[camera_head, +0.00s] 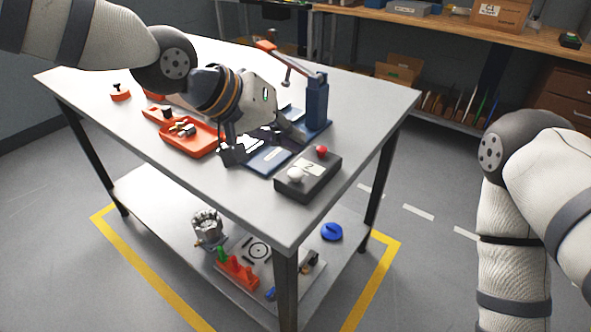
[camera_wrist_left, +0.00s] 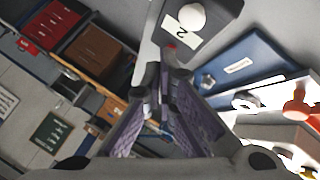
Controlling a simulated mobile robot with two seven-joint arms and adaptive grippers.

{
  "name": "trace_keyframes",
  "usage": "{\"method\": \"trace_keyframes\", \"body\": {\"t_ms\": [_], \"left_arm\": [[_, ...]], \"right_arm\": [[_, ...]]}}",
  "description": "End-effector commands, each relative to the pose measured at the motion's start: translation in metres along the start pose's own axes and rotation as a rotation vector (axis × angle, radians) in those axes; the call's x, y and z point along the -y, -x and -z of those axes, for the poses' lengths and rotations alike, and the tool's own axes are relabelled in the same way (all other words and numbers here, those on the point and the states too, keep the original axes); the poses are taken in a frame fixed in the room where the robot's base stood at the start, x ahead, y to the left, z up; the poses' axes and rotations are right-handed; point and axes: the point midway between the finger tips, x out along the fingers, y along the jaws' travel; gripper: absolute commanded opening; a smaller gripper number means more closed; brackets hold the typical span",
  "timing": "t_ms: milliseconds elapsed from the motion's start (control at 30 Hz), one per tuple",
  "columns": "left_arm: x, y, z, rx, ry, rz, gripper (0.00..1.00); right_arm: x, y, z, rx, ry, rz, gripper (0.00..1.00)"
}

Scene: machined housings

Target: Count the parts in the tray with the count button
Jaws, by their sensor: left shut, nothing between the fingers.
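A dark box (camera_head: 312,182) with a label reading 2 stands near the table's front right edge. It has a white knob (camera_head: 295,175) and a red button (camera_head: 321,149). The box (camera_wrist_left: 225,14) also shows at the top of the left wrist view, its red button (camera_wrist_left: 171,46) just beyond the fingertips. An orange-red tray (camera_head: 207,151) holds small metal parts (camera_head: 183,128). My left gripper (camera_head: 293,132) is shut and empty, above the table behind the box. In the left wrist view its fingertips (camera_wrist_left: 163,73) meet. Contact with the button cannot be told. My right gripper is out of view.
A blue tray (camera_head: 268,159) lies left of the box, partly hidden by my left gripper. A blue stand with an orange lever (camera_head: 317,101) rises behind the box. Orange pieces (camera_head: 120,95) lie at the table's left. The lower shelf holds several fixtures.

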Motion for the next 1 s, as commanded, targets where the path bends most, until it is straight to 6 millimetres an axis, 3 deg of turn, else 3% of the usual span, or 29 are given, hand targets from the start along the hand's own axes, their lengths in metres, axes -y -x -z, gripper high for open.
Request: {"method": "trace_keyframes", "body": {"t_ms": [300,1000], "left_arm": [[-0.013,0.017,0.013,-0.001,-0.001,0.000,0.00],[-0.013,0.017,0.013,0.000,-0.001,0.000,0.00]], "right_arm": [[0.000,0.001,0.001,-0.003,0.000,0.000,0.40],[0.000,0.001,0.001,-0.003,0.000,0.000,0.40]]}}
